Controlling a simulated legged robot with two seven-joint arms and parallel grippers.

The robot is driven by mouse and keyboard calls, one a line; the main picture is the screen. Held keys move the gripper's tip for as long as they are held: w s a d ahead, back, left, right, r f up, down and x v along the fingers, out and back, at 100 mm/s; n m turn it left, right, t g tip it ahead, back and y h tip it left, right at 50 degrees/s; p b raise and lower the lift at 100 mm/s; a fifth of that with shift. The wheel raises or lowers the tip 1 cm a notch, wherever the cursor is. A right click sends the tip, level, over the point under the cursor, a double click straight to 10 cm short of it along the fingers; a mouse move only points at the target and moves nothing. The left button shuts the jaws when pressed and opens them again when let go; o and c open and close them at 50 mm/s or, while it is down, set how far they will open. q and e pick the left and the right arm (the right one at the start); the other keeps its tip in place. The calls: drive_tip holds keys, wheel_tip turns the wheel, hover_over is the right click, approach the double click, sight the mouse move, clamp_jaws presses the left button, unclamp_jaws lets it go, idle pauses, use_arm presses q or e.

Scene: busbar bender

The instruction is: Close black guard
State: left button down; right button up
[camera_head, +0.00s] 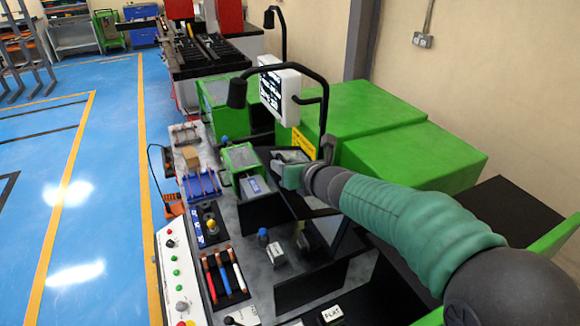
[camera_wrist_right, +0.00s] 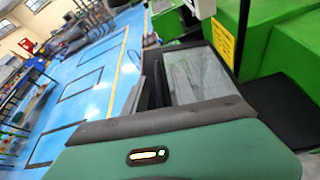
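The black guard appears to be the dark-framed panel with a grey see-through window (camera_head: 290,155) in the middle of the machine bench; its window also shows in the right wrist view (camera_wrist_right: 197,75). I cannot tell how far it stands open. My right gripper (camera_head: 284,172) reaches in from the right, at the near side of this panel. I cannot tell whether it touches the panel. My left gripper is in neither view.
Several black plates (camera_head: 310,285) stand upright on the bench. A tray with coloured-handled bars (camera_head: 225,280) and a white control panel (camera_head: 182,270) lie at the left. A monitor (camera_head: 279,92) and black lamp arm rise behind. Green cabinets (camera_head: 375,125) stand at the right. Blue floor is free at left.

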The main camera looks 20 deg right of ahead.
drive_tip(key=p+v, duration=0.3)
drive_tip(key=v, duration=1.1)
drive_tip(key=shift+s+r+p, duration=0.3)
drive_tip(key=shift+r, duration=0.05)
drive_tip(key=s+p, duration=0.1)
drive_tip(key=p, duration=0.1)
drive_tip(key=shift+s+d+p, duration=0.15)
drive_tip(key=shift+s+p, duration=0.15)
drive_tip(key=shift+s, duration=0.1)
